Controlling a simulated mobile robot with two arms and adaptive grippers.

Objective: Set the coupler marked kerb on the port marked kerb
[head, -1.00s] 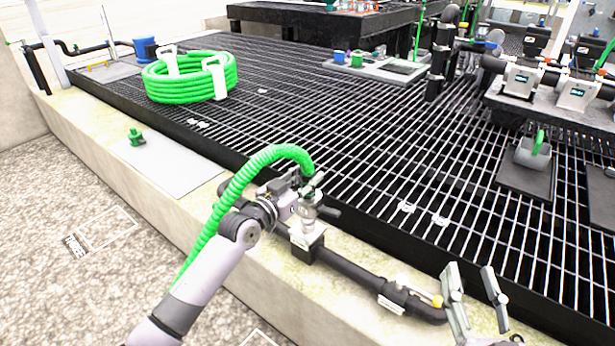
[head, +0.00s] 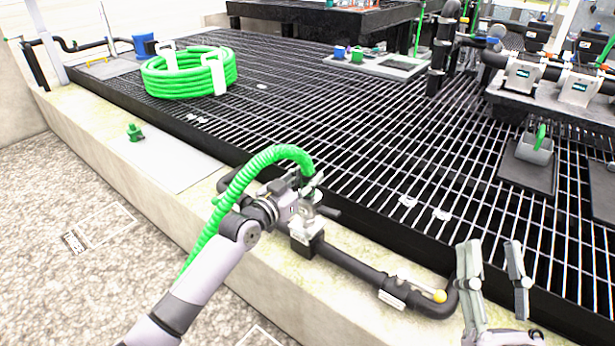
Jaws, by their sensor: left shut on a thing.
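My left gripper (head: 312,194) is shut on a metal coupler (head: 306,211) at the end of a bright green ribbed hose (head: 250,170). The hose arches up over my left wrist and down along the arm. The coupler is upright, at the top of a port (head: 304,238) on a dark pipe along the concrete kerb. I cannot tell whether it is fully seated, as the fingers partly hide the joint. Any marking on coupler or port is too small to read. My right gripper (head: 494,262) is open and empty, right of the pipe's bend.
The pipe carries a valve with a yellow-tipped lever (head: 437,296). A green fitting (head: 135,132) stands on a pale plate (head: 178,165) on the kerb. A green hose coil (head: 190,78) lies on the dark grating (head: 330,110). A grey scoop-like holder (head: 534,148) is at right.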

